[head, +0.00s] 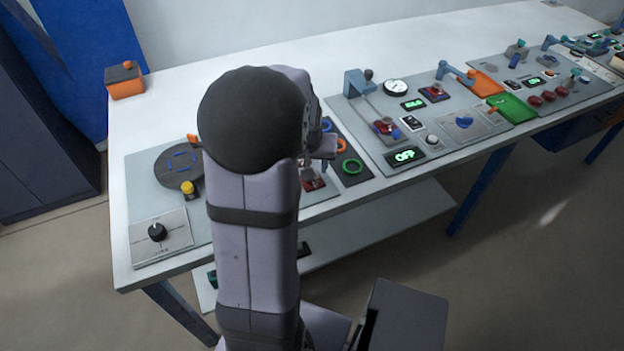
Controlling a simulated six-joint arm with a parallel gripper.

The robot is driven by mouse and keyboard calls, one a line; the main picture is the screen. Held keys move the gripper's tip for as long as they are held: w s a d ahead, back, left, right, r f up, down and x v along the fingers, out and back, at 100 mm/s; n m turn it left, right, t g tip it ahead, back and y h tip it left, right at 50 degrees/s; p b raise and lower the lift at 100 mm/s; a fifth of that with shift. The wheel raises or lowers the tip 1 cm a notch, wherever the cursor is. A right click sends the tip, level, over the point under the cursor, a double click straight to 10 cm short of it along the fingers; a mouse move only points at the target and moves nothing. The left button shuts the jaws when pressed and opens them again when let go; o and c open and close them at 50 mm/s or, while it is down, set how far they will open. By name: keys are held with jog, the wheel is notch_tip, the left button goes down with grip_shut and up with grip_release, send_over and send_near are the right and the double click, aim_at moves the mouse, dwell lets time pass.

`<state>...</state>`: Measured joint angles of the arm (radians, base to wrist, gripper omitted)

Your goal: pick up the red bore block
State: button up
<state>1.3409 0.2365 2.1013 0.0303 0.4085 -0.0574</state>
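My gripper (311,165) is at the near edge of the table, mostly hidden behind my own arm. Whether its fingers are open or shut does not show. A small red piece (314,184) lies just below it on a grey panel, partly covered. Another red piece (385,128) with blue on it sits on the middle panel, and a further red one (434,92) is farther back. I cannot tell which of these is the red bore block, as no bore can be made out at this size.
A dark plate with a green ring (352,166) and an orange ring lies right of my gripper. A blue lever post (356,82) stands behind it. A round dark turntable (180,166), yellow knob (188,189) and orange-black block (125,80) are left. The table's back strip is clear.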

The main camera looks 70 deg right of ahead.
jog(key=shift+p+x, duration=0.95)
jog(key=shift+x, duration=2.65)
jog(key=shift+s+d, duration=0.1)
jog(key=shift+s, duration=0.05)
grip_shut()
